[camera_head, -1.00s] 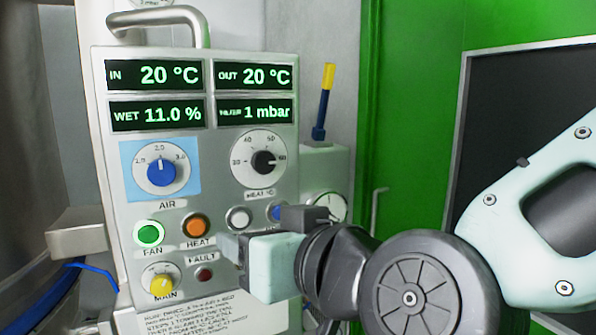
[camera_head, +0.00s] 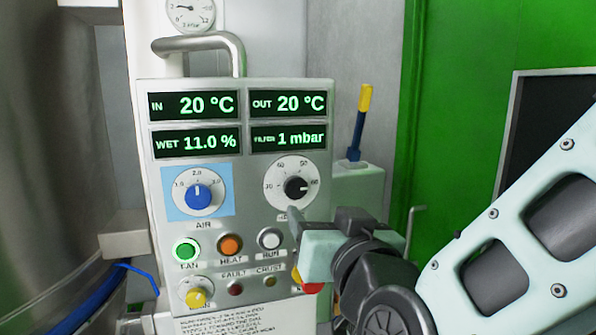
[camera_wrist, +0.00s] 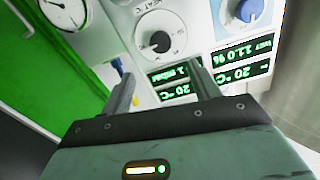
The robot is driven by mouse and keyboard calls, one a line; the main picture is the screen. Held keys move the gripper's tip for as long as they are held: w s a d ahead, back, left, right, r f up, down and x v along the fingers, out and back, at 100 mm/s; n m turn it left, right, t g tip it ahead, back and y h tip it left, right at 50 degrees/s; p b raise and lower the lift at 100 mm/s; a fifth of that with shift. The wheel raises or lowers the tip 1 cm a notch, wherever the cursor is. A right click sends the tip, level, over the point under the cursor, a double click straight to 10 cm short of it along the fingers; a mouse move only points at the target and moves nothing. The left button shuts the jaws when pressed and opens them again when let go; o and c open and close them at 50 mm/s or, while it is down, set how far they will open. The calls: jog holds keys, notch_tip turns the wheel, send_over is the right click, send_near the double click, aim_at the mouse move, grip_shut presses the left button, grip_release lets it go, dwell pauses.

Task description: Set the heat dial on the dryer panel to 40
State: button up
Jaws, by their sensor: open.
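The heat dial (camera_head: 295,187) is a black knob on a white round scale, at the right of the dryer panel (camera_head: 324,140). Its white pointer faces right, towards the 60 mark; the 40 mark is at the upper left. My gripper (camera_head: 299,220) is just below the dial and covers part of its label. In the wrist view my gripper (camera_wrist: 160,72) is open, its two fingers apart and empty. The heat dial (camera_wrist: 157,42) shows beyond the fingertips, between them in the picture. I see no contact with the knob.
The blue air dial (camera_head: 198,196) is left of the heat dial. A red-and-yellow control (camera_head: 308,284) is partly behind my gripper. A yellow-topped lever (camera_head: 359,120) stands right of the panel.

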aim_at(297, 189)
jog(key=p, duration=0.3)
jog(key=shift+w+a+r, duration=0.1)
jog(key=shift+w+r, duration=0.15)
jog(key=shift+w, duration=0.1)
jog(key=p, duration=0.3)
jog(key=shift+w+p, duration=0.2)
jog(key=shift+p, duration=0.15)
jog(key=p+x, duration=0.1)
jog(key=x, duration=0.3)
jog(key=p+x, duration=0.2)
jog(key=x, duration=0.1)
jog(key=p+x, duration=0.2)
jog(key=x, duration=0.2)
jog(key=shift+w+a+f, duration=0.2)
jog(key=shift+w+f, duration=0.1)
jog(key=c, duration=1)
